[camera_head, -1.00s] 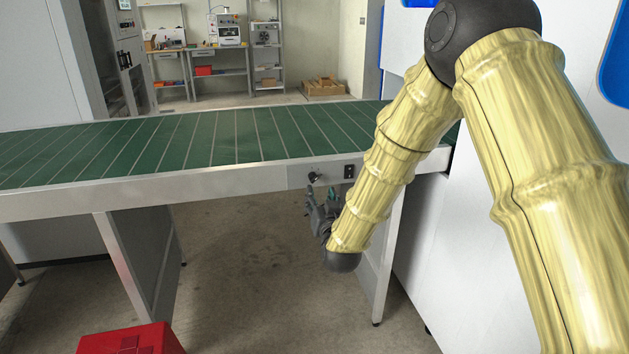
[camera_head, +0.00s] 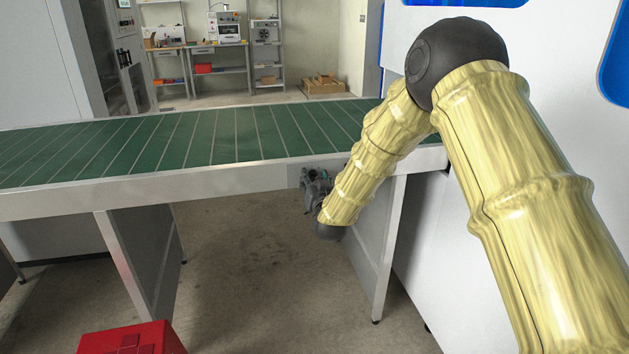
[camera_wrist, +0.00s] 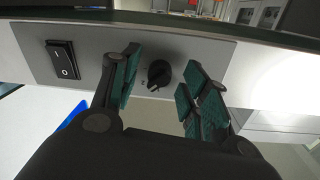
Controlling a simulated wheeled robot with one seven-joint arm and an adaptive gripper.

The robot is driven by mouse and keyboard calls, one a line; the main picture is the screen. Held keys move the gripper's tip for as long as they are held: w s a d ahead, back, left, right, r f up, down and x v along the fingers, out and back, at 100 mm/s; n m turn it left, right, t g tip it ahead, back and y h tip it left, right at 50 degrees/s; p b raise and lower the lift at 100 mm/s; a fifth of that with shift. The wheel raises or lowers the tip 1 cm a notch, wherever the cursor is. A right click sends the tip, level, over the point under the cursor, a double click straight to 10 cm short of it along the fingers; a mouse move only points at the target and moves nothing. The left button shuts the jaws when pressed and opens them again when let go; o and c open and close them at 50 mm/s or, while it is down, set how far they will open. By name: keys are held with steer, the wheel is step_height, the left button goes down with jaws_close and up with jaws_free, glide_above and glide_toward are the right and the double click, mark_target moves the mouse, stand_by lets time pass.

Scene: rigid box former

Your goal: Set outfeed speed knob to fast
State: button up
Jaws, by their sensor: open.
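The outfeed speed knob (camera_wrist: 159,74) is a small black round knob on a grey control panel (camera_wrist: 206,54) in the wrist view. It has a pointer ridge and small marks beside it that I cannot read clearly. My gripper (camera_wrist: 158,88) is open, with one green-padded finger on each side of the knob. I see a gap between the knob and each finger; I cannot tell the depth gap to the panel. In the head view my gripper (camera_head: 312,185) is at the panel on the conveyor's front rail and hides the knob.
A black rocker switch (camera_wrist: 63,60) is on the panel, left of the knob in the wrist view. The green conveyor belt (camera_head: 215,138) runs above the panel. A white machine (camera_head: 430,255) stands at right. A red box (camera_head: 130,340) is at the lower left.

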jaws_close()
steer(key=shift+m, duration=0.4)
steer(key=m+b, duration=0.1)
steer(key=m, duration=0.3)
steer(key=shift+d, duration=0.1)
steer(key=shift+m+b, duration=0.75)
steer(key=shift+m, duration=1.45)
steer(key=shift+r, duration=0.1)
